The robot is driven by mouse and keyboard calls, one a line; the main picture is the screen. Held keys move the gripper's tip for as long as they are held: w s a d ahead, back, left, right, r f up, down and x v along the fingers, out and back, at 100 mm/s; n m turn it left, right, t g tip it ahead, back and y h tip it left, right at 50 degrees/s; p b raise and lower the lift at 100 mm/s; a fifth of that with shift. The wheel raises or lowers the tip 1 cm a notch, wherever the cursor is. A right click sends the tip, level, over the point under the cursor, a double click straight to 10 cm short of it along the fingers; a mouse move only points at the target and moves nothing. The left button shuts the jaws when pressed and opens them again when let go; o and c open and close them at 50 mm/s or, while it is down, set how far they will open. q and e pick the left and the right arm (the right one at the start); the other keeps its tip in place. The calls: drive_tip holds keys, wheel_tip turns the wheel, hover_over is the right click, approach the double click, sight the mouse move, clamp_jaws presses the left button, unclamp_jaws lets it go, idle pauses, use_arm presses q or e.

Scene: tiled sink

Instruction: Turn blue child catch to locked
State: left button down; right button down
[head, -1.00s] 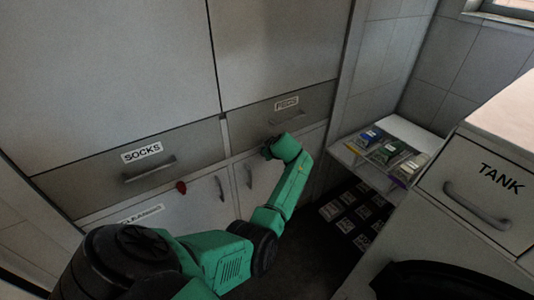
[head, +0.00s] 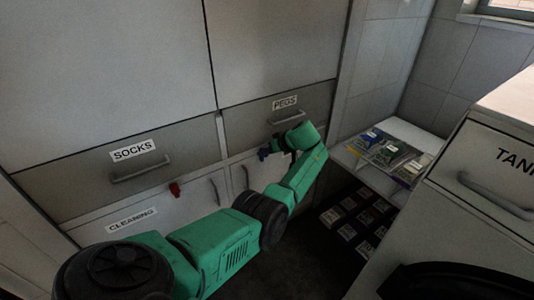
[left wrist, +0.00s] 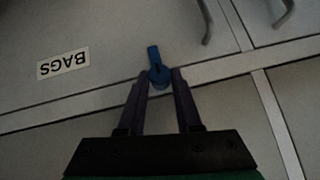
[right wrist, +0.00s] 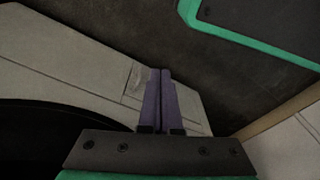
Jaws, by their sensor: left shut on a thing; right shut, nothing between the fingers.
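The blue child catch (left wrist: 154,56) is on the cupboard front in the left wrist view, at the light strip beside the door labelled BAGS. Its narrow lever points toward the top of that picture, slightly left. My left gripper (left wrist: 161,74) is shut on the catch's rounded body, with one dark purple finger on each side. In the head view my left gripper (head: 266,153) is at the cupboard front below the PEGS drawer; the catch cannot be made out there. My right gripper (right wrist: 160,72) is shut and empty in the right wrist view, away from the cupboard.
A red catch (head: 175,190) sits below the SOCKS drawer (head: 133,152). Drawer and door handles stick out nearby, including the PEGS handle (head: 287,118). A shelf with packets (head: 390,154) and the TANK unit (head: 490,170) stand at the right.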

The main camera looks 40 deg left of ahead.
use_arm(q)
drive_tip(key=c, duration=0.6)
unclamp_jaws()
drive_tip(key=p+v, duration=0.2)
drive_tip(key=v, duration=1.2)
drive_tip(key=shift+r, duration=0.2)
use_arm(e)
drive_tip(key=s+f, duration=0.1)
drive_tip(key=s+d+f, duration=0.1)
drive_tip(key=f, duration=0.1)
drive_tip(key=s+f, duration=0.1)
drive_tip(key=shift+s+d+f, duration=0.2)
drive_tip(key=shift+d+f, duration=0.05)
use_arm(q)
drive_tip(key=shift+d+f, duration=0.1)
